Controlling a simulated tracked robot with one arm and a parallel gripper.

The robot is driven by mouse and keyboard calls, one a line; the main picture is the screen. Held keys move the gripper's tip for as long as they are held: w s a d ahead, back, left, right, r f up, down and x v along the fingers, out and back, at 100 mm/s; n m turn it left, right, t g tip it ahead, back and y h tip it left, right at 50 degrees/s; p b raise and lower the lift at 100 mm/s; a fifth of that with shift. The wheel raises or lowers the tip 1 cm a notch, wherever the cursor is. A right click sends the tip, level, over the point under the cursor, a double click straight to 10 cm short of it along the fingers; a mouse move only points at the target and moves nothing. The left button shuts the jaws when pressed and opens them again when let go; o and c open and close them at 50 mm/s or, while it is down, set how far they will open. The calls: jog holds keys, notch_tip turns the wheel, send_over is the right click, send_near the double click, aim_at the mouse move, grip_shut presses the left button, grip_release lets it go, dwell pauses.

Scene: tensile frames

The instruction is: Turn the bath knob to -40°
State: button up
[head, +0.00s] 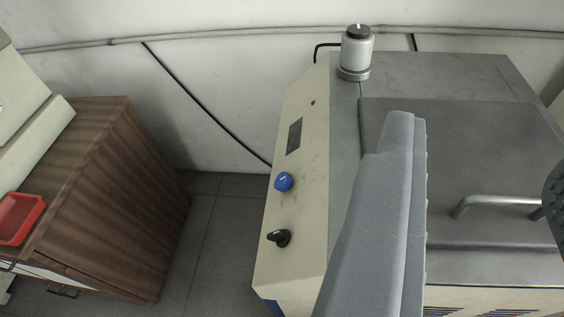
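The bath unit (300,215) has a cream front panel facing left. A blue knob (283,182) with a small pale mark is on that panel. A black knob (279,238) with a pointed grip sits below it. No label shows which is the bath knob, and I cannot read an angle on either. My gripper (478,150) is open and empty, to the right of both knobs and apart from them. Its large grey finger stands in front of the unit's top, and a darker finger shows only partly at the right edge.
A dark display (295,136) is above the blue knob. A capped cylinder (357,50) stands on the back of the unit. The grey lid (480,160) has a metal handle (495,204). A wooden cabinet (110,200) with a red tray (20,218) is left, with clear floor between.

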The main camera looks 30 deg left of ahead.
jog(key=o, duration=0.5)
jog(key=shift+d, duration=0.1)
jog(key=w+a+f+n+g+h+p, duration=0.15)
jog(key=w+n+g+p, duration=0.25)
jog(key=w+p, duration=0.5)
jog(key=n+g+h+p, duration=0.2)
jog(key=n+g+p, duration=0.5)
jog(key=n+p, duration=0.5)
send_over(281, 180)
jog(key=w+d, duration=0.2)
jog(key=d, duration=0.1)
notch_tip(281, 180, down, 14)
jog(key=s+a+f+n+g+p, duration=0.3)
jog(key=a+f+n+p, duration=0.2)
jog(key=a+f+p, duration=0.3)
jog(key=shift+h, duration=0.45)
jog(key=x, duration=1.4)
jog(key=shift+s+a+f+b, duration=0.3)
jog(key=shift+s+f+b, duration=0.05)
jog(key=shift+f+b, duration=0.1)
